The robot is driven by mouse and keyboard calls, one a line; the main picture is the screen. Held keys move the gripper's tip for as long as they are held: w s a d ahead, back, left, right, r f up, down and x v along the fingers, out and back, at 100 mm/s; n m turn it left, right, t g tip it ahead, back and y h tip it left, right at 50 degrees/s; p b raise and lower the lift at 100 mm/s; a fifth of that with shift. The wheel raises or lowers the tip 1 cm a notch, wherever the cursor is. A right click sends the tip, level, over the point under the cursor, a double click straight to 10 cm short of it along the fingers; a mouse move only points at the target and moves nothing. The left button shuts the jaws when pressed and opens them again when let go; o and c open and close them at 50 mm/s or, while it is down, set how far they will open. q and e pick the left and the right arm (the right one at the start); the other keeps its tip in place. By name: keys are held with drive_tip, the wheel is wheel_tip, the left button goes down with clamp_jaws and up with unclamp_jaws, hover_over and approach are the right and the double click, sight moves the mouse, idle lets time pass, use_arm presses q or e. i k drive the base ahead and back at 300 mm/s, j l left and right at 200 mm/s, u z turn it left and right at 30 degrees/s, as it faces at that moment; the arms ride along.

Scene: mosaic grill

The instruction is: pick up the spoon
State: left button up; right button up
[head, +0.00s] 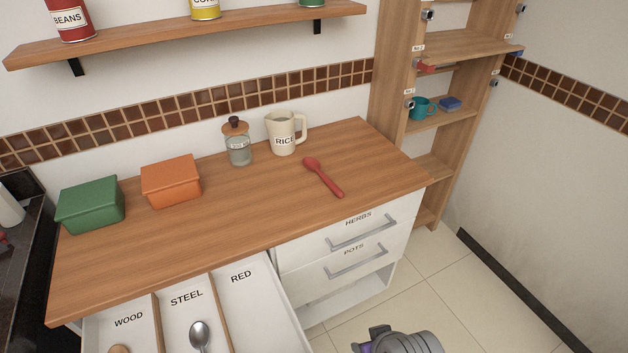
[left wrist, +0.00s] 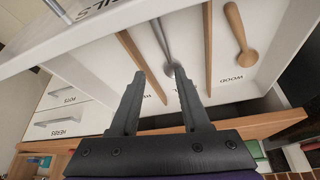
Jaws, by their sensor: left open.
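A red spoon (head: 323,177) lies on the wooden counter (head: 240,205), near its right end and in front of the rice jug. A steel spoon (head: 199,337) lies in the STEEL compartment of the open drawer (head: 262,300), and it also shows in the left wrist view (left wrist: 162,42). A wooden spoon lies in the WOOD compartment, seen in the left wrist view (left wrist: 238,32). My left gripper (left wrist: 160,71) is open and empty, with the drawer and the steel spoon beyond its fingertips. The red spoon does not show in the left wrist view. My right gripper is not seen.
A green box (head: 90,205), an orange box (head: 171,181), a glass jar (head: 238,147) and a rice jug (head: 281,134) stand along the back of the counter. The HERBS drawer (head: 350,235) is closed. The RED compartment looks empty. The counter's front middle is clear.

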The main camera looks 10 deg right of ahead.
sight(309, 163)
drive_tip(key=i+l, duration=0.1)
drive_tip(key=l, duration=0.55)
drive_tip(key=i+l, duration=0.1)
drive_tip(key=l, duration=0.55)
drive_tip(key=i+l, duration=0.1)
drive_tip(key=l, duration=0.55)
drive_tip(key=l+u, duration=0.15)
drive_tip(key=u, duration=0.25)
drive_tip(key=l+u, duration=0.2)
drive_tip(key=u, duration=0.15)
drive_tip(key=l+u, duration=0.15)
drive_tip(key=u, duration=0.25)
drive_tip(key=i+l+u, duration=0.2)
drive_tip(key=u, duration=0.3)
drive_tip(key=i+l+u, duration=0.15)
drive_tip(key=l+u, duration=0.15)
drive_tip(key=u, duration=0.15)
